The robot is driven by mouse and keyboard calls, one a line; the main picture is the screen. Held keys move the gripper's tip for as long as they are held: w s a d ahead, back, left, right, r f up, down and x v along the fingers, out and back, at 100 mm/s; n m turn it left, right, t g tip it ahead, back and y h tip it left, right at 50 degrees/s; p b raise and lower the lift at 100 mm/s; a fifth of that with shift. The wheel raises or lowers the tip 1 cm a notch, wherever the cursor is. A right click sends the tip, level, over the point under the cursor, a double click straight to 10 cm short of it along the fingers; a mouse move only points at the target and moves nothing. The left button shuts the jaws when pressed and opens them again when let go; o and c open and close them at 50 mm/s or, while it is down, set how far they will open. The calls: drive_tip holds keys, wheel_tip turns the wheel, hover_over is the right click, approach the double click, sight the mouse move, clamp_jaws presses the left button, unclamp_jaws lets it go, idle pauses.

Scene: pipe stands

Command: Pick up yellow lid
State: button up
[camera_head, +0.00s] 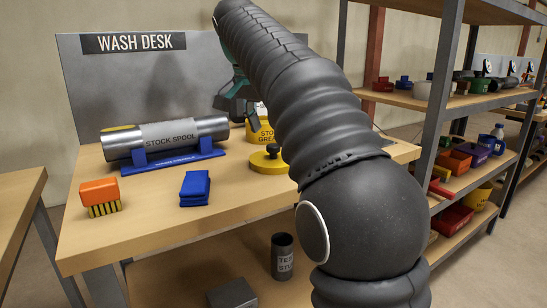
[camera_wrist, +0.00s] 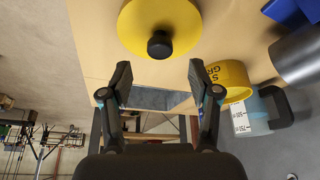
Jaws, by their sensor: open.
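The yellow lid (camera_head: 267,162) is a flat disc with a black knob, lying on the wooden desk in the head view. In the wrist view the yellow lid (camera_wrist: 160,22) is at the top, its black knob (camera_wrist: 159,45) just beyond the line between my fingertips. My gripper (camera_wrist: 158,80) is open and empty, with one finger on each side of the knob and not touching it. In the head view my gripper (camera_head: 238,103) is above the desk, behind and left of the lid, and my arm hides part of the desk.
A yellow grease tub (camera_head: 262,132) stands behind the lid; it also shows in the wrist view (camera_wrist: 235,78). A stock spool (camera_head: 170,135) rests on a blue cradle. A blue cloth (camera_head: 195,188) and an orange brush (camera_head: 100,195) lie at the front left. Shelves (camera_head: 450,110) stand at right.

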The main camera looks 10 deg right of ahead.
sight(273, 145)
drive_tip(key=shift+b+x, duration=0.5)
drive_tip(key=shift+x, duration=2.5)
clamp_jaws()
